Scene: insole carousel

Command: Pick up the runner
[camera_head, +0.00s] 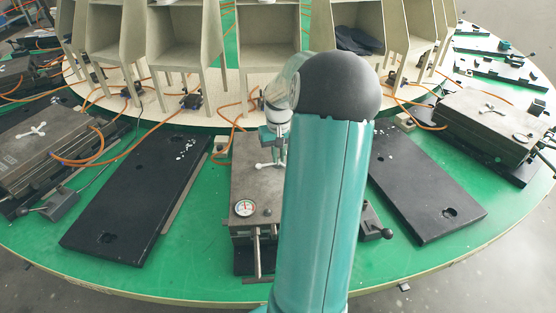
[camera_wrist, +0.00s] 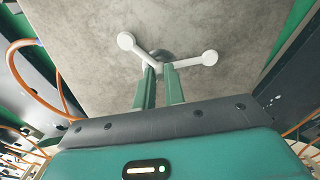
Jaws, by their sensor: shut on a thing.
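The runner (camera_wrist: 137,49) is a white piece with round-ended arms, seen in the wrist view over the grey mould plate (camera_wrist: 235,25). Two of its arms spread left and right; the rest is hidden by my fingers. My gripper (camera_wrist: 160,73) is shut on the runner near its middle, its green fingers close together. In the head view, a white end of the runner (camera_head: 262,166) shows beside my gripper (camera_head: 279,160), above the middle mould (camera_head: 245,187). My arm hides the right part of that mould. I cannot tell whether the runner touches the plate.
A dial gauge (camera_head: 245,208) sits on the middle mould's front. Black plates lie at left (camera_head: 130,200) and right (camera_head: 425,190) on the green turntable. Other moulds with white pieces stand at far left (camera_head: 60,150) and far right (camera_head: 470,130). Orange hoses (camera_head: 225,112) run behind.

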